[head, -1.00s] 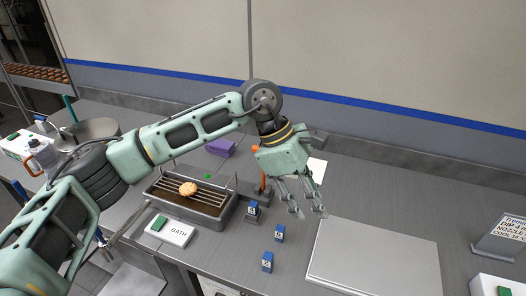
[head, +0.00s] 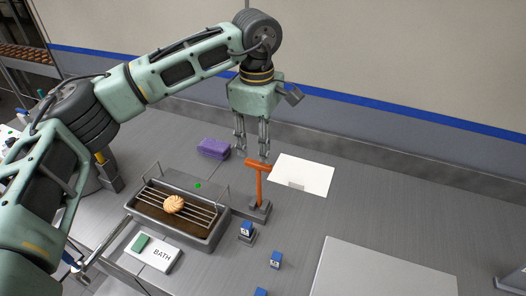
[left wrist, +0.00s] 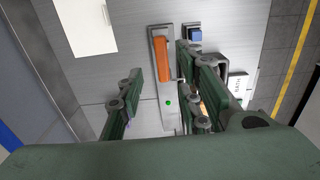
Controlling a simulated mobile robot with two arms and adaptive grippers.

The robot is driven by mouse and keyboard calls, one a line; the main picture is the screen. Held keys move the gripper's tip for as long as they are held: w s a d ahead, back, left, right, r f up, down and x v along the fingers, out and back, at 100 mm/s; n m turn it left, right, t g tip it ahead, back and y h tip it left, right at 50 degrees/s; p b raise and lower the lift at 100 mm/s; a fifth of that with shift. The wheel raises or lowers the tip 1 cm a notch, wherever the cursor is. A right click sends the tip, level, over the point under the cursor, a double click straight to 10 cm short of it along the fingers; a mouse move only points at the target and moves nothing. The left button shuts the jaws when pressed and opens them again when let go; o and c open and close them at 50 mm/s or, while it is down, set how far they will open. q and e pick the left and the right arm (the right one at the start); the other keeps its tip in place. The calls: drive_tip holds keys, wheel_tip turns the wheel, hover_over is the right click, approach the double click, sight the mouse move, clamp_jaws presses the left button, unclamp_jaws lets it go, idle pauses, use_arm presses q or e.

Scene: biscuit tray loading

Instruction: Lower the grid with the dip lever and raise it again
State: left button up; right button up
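The orange dip lever (head: 259,185) stands upright on a grey base at the right end of the bath (head: 215,238), its crossbar handle on top. The grid (head: 200,213), with a round biscuit (head: 173,204) on it, shows above the bath's brown contents. My left gripper (head: 252,157) points down just above and behind the lever handle, its fingers apart with nothing held. In the left wrist view the lever (left wrist: 162,60) appears between the fingers of the left gripper (left wrist: 155,85), nearer the right finger; contact cannot be told. My right gripper is not in view.
A white sheet (head: 302,175) lies right of the lever and a purple block (head: 213,148) behind the bath. Small blue-topped blocks (head: 276,260) stand in front. A pale panel (head: 385,270) lies front right.

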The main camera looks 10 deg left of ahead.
sight(258, 163)
use_arm(q)
drive_tip(key=shift+w+f, duration=0.2)
drive_tip(key=shift+f, duration=0.15)
drive_tip(key=f+p, duration=0.1)
drive_tip(key=f, duration=0.1)
drive_tip(key=s+f+p, duration=0.1)
drive_tip(key=f, duration=0.1)
drive_tip(key=shift+s+f, duration=0.1)
drive_tip(key=shift+f, duration=0.1)
drive_tip(key=shift+w+f+p, duration=0.2)
drive_tip(key=shift+f+p, duration=0.3)
drive_tip(key=shift+f, duration=0.45)
drive_tip(key=shift+w+f, duration=0.15)
drive_tip(key=shift+f, duration=0.1)
drive_tip(key=c, duration=0.4)
clamp_jaws()
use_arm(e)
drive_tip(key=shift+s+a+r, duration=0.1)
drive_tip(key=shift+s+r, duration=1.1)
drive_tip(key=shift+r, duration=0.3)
